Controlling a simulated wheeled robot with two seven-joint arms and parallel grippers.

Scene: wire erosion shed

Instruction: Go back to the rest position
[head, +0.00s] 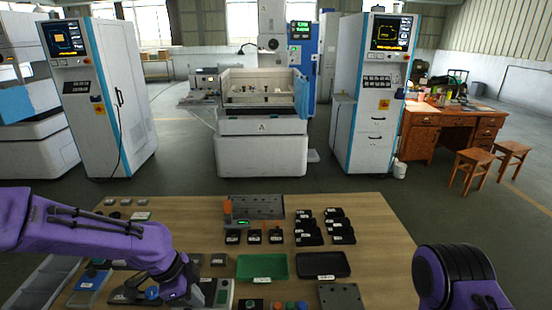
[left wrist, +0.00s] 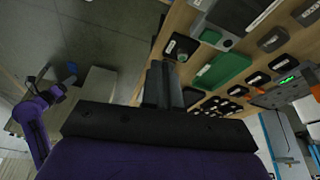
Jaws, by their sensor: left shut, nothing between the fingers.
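My left arm comes in from the left in the head view, bent over the table's (head: 375,225) near left part. Its wrist covers some of the things there, and its fingertips are hard to make out. In the left wrist view my left gripper (left wrist: 163,68) shows as two dark fingers shut together with nothing between them. The fingers overlap the table edge in that view. My right arm shows at the lower right of the head view as a purple and black joint, off the table's right side. Its gripper cannot be made out.
A green tray (head: 262,267) and a black tray (head: 323,265) lie mid-table, with several small black holders (head: 340,230) behind them. A grey plate (head: 340,297) lies nearer. Machine cabinets (head: 375,110) and a wooden desk (head: 440,120) stand beyond. Open floor lies right of the table.

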